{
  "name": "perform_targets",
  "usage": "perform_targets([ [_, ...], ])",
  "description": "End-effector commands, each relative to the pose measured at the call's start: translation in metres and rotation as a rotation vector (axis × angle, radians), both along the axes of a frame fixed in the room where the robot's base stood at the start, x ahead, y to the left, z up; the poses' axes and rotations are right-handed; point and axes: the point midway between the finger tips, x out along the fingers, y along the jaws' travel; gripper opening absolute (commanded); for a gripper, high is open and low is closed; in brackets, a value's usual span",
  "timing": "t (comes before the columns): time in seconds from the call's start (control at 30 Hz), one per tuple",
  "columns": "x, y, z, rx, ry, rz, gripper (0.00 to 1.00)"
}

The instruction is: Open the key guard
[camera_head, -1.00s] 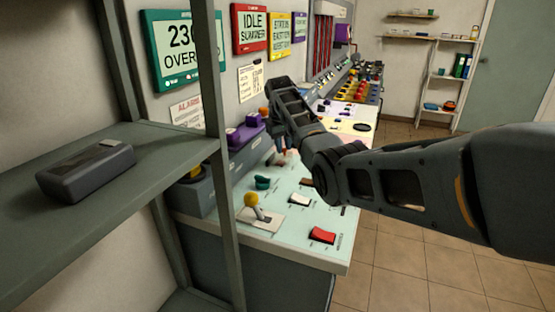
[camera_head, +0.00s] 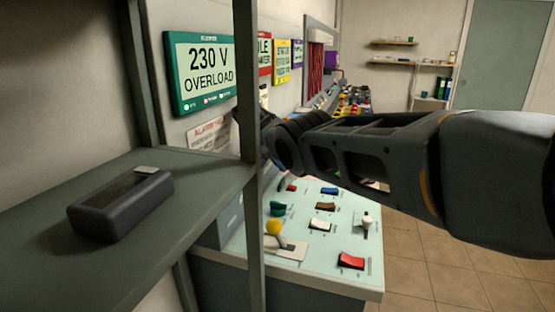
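I cannot pick out the key guard in this view. The pale green control panel (camera_head: 334,271) carries a yellow ball-topped lever (camera_head: 274,228), a red rocker switch (camera_head: 351,260), a green knob (camera_head: 278,209), a white-topped lever (camera_head: 367,222) and brown, white and blue switches. My dark arm reaches in from the right above the panel, and its far end passes behind the grey shelf post. My gripper's fingers are hidden there, so I see neither their opening nor anything held. My arm covers the panel's farther part.
A grey shelf (camera_head: 200,190) with a dark box-shaped device (camera_head: 122,203) stands close on the left. Its upright post (camera_head: 248,240) stands before the panel's left edge. A green "230 V OVERLOAD" sign (camera_head: 202,72) hangs on the wall. Tiled floor (camera_head: 430,270) is clear on the right.

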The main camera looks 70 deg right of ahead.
Motion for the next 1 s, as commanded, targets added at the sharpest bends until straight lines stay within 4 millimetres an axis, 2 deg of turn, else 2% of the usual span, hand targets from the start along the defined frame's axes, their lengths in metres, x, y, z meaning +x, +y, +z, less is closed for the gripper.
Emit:
perform_targets([
  [0.5,-0.0037,0.0001,-0.0006,-0.003,0.018,0.002,0.0],
  [0.53,-0.0037,0.0001,-0.0006,-0.002,0.017,0.002,0.26],
  [0.6,-0.0037,0.0002,-0.0007,-0.002,0.017,0.002,0.33],
  [0.8,-0.0038,0.0001,-0.0005,-0.001,0.018,0.001,0.5],
  [1.0,-0.0039,0.0001,-0.0004,-0.002,0.018,0.001,0.5],
])
